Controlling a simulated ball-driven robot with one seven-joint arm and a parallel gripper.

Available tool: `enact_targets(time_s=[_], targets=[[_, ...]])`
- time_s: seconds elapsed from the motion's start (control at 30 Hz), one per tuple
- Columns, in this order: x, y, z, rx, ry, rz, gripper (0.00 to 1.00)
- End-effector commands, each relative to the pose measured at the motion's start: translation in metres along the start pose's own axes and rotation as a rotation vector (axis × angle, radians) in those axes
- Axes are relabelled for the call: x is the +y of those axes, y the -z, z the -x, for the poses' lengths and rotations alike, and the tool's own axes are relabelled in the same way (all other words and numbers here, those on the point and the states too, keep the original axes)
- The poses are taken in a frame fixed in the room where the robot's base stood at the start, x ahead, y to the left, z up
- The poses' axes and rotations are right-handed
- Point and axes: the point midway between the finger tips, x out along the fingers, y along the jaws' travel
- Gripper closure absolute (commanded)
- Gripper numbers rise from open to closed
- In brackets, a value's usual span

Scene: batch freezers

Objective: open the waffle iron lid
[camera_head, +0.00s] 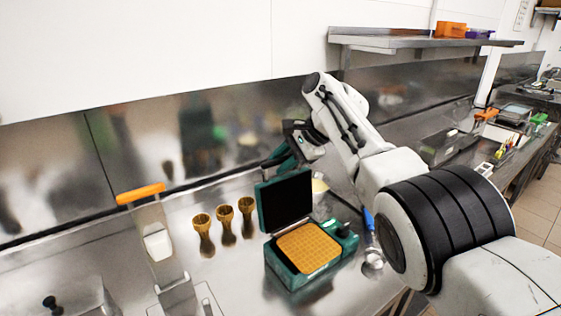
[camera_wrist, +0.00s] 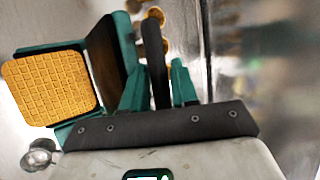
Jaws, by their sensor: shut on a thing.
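The green waffle iron (camera_head: 290,281) stands on the steel counter with its lid (camera_head: 286,201) raised to about upright, its dark inner plate facing forward. A golden waffle (camera_head: 308,249) lies on the lower plate, and it fills the left of the wrist view (camera_wrist: 50,83). My gripper (camera_head: 283,156) is behind the lid's top edge. In the wrist view the green fingers of my gripper (camera_wrist: 157,82) are on both sides of the lid's black handle (camera_wrist: 153,45), shut on it. The lid (camera_wrist: 110,60) is edge-on there.
Several waffle cones (camera_head: 226,224) stand left of the iron. An orange-handled item (camera_head: 141,194) and a white block (camera_head: 158,243) are farther left. A metal scoop (camera_head: 373,261) with a blue handle lies right of the iron. A wall shelf (camera_head: 410,43) hangs above at the back right.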

Motion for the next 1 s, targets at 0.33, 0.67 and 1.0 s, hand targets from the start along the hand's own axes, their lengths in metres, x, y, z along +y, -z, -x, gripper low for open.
enact_targets(time_s=[0.33, 0.67, 1.0], targets=[[-0.0008, -0.0002, -0.0005, -0.001, 0.004, 0.001, 1.00], [-0.0009, -0.0003, -0.0004, -0.001, 0.005, 0.000, 0.60], [-0.0002, -0.0005, -0.0005, -0.002, 0.002, 0.001, 0.57]])
